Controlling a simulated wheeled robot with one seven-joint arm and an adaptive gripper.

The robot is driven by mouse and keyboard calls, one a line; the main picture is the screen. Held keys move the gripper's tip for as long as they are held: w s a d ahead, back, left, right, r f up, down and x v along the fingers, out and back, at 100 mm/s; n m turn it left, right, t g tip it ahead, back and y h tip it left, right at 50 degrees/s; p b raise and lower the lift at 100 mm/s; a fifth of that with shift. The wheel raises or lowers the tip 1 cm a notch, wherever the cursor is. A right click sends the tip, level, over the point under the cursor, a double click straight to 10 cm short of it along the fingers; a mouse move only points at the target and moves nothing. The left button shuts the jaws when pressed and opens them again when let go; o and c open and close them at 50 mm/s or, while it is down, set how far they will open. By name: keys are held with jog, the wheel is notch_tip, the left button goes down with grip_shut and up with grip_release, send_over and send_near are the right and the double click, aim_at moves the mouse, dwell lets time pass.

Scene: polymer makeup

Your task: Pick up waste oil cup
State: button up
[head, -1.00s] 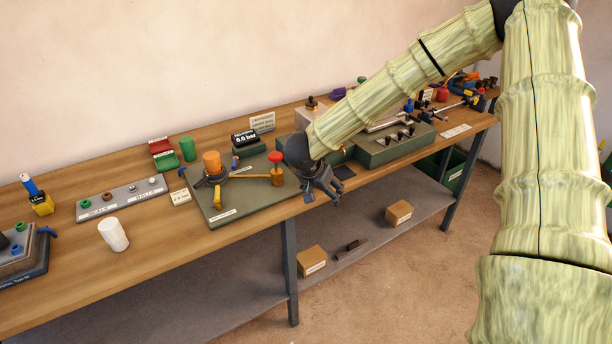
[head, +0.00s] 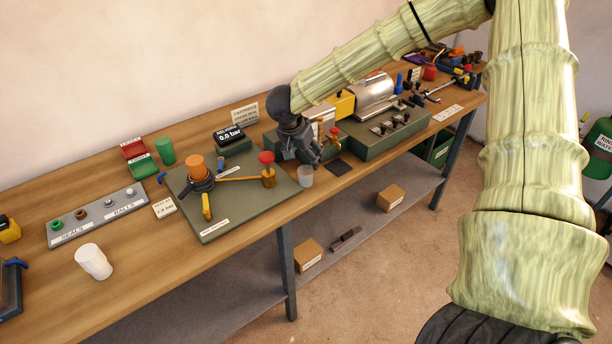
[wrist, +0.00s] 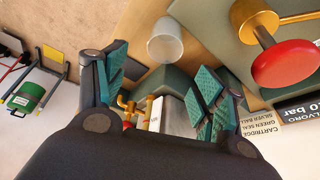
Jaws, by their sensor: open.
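A small translucent cup (head: 306,176), which I take for the waste oil cup, stands upright near the bench's front edge, right of the green plate. In the wrist view the cup (wrist: 165,42) shows beyond the fingertips, near the top middle. My gripper (head: 316,162) is open and empty, just above and behind the cup in the head view. In the wrist view its teal-padded fingers (wrist: 160,80) are spread wide, with the cup apart from them.
The green plate (head: 225,222) carries an orange-topped part and a red-knobbed valve (head: 267,170), close left of the translucent cup. A dark flat pad (head: 340,168) and a green valve block (head: 385,138) lie to the right. The bench's front edge is close.

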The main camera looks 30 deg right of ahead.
aim_at(306, 171)
jog(key=x, duration=0.3)
jog(key=shift+w+a, duration=0.2)
jog(key=shift+a, duration=0.05)
jog(key=shift+f+p, duration=0.25)
jog(key=shift+p, duration=0.1)
jog(key=f, duration=0.1)
jog(key=f+p, duration=0.1)
jog(key=f, duration=0.1)
jog(key=shift+d+f, duration=0.15)
jog(key=shift+d, duration=0.1)
jog(key=shift+w+d+f, duration=0.2)
jog(key=shift+f, duration=0.4)
jog(key=shift+c, duration=0.3)
jog(key=c, duration=1)
